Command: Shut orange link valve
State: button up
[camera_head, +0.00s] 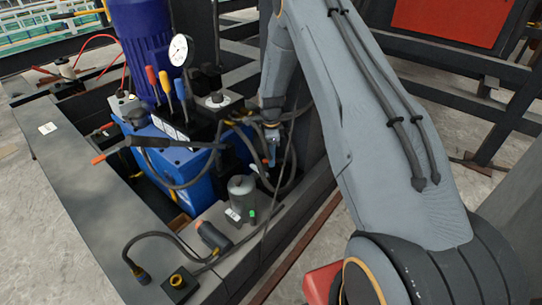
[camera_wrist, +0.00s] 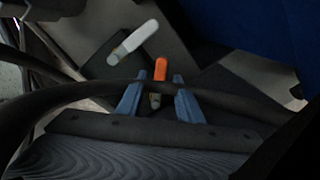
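The orange link valve handle (camera_wrist: 161,68) is a small upright orange lever in the wrist view. It stands just ahead of and between the tips of my two blue fingers. A brass-coloured fitting shows below it, partly hidden behind a black hose. My gripper (camera_wrist: 160,82) is open, with a gap on either side of the handle; contact cannot be made out. In the head view my gripper (camera_head: 270,153) points down beside the blue hydraulic unit, among black hoses.
A white-handled valve (camera_wrist: 133,43) lies up and left of the orange one. A thick black hose (camera_wrist: 60,98) crosses by my fingers. In the head view, the blue unit (camera_head: 180,170), gauge (camera_head: 180,50), coloured levers (camera_head: 166,82) and grey cylinder (camera_head: 241,190) crowd the area.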

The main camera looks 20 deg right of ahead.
jog(key=shift+r, duration=0.1)
notch_tip(320, 180, up, 8)
jog(key=p, duration=0.1)
jog(key=shift+f, duration=0.2)
jog(key=shift+c, duration=0.5)
